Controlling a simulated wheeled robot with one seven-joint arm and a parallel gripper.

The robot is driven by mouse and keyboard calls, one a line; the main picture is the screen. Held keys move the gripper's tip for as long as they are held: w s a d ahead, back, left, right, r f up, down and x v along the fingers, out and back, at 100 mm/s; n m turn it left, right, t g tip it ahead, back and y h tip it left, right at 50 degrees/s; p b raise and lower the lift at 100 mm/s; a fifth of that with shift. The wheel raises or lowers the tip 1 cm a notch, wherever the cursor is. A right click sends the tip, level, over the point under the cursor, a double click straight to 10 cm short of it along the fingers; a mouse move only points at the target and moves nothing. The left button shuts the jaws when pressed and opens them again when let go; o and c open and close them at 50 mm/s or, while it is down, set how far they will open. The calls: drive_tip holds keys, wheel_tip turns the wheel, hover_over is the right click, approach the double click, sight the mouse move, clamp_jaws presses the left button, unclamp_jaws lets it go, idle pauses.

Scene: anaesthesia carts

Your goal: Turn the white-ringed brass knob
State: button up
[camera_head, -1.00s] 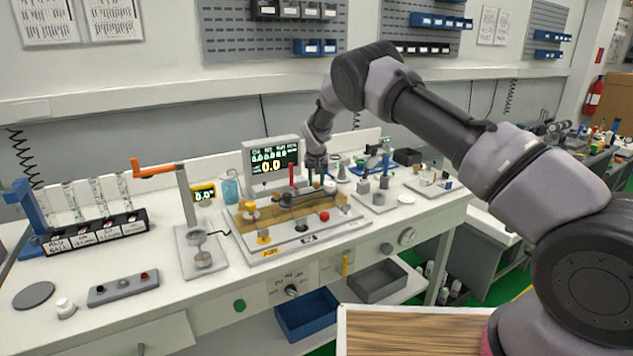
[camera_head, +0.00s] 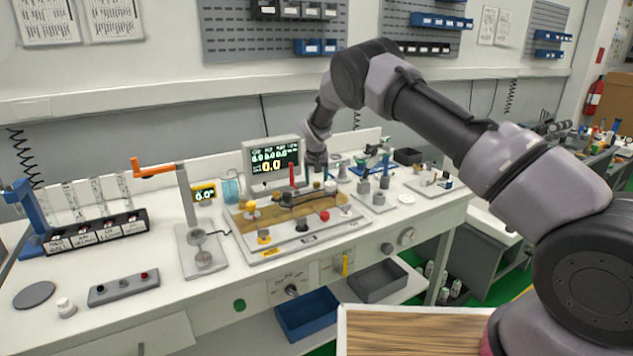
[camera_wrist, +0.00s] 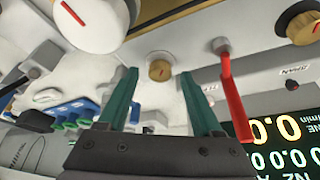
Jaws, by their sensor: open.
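In the wrist view a small brass knob (camera_wrist: 160,70) with a pale ring at its base stands on the white panel, between and just beyond the fingertips. I take it as the white-ringed one, though the ring is hard to make out. My gripper (camera_wrist: 159,76) is open, with two green fingers apart on either side of the knob's line; I see no contact. In the head view my gripper (camera_head: 318,175) points down over the back of the bench apparatus (camera_head: 290,240), and the knob there is hidden or too small to tell.
A red lever (camera_wrist: 232,95) stands close right of the fingers. A larger brass knob (camera_wrist: 303,28) and a white dial with a red mark (camera_wrist: 95,22) are nearby. The lit display (camera_head: 270,160) stands just left of my gripper in the head view.

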drive_tip(key=v, duration=1)
drive_tip(key=s+d+r+m+y, duration=0.15)
drive_tip(key=s+d+r, duration=0.45)
drive_tip(key=d+r, duration=0.6)
drive_tip(key=s+d+r+m, duration=0.2)
drive_tip(key=s+d+r, duration=0.55)
drive_tip(key=r, duration=0.65)
drive_tip(key=s+d+r+t, duration=0.1)
drive_tip(key=s+d+r, duration=0.1)
drive_tip(key=s+d, duration=0.35)
drive_tip(key=s+d+r+m, duration=0.1)
drive_tip(key=s+d+r, duration=0.15)
drive_tip(key=s, duration=0.55)
drive_tip(key=s+d+r+t, duration=0.1)
drive_tip(key=s+d+r, duration=0.25)
drive_tip(key=s, duration=0.35)
drive_tip(key=s+d+f, duration=0.2)
drive_tip(key=s+f, duration=0.1)
drive_tip(key=s, duration=0.7)
drive_tip(key=shift+f+t, duration=0.25)
drive_tip(key=shift+t, duration=0.05)
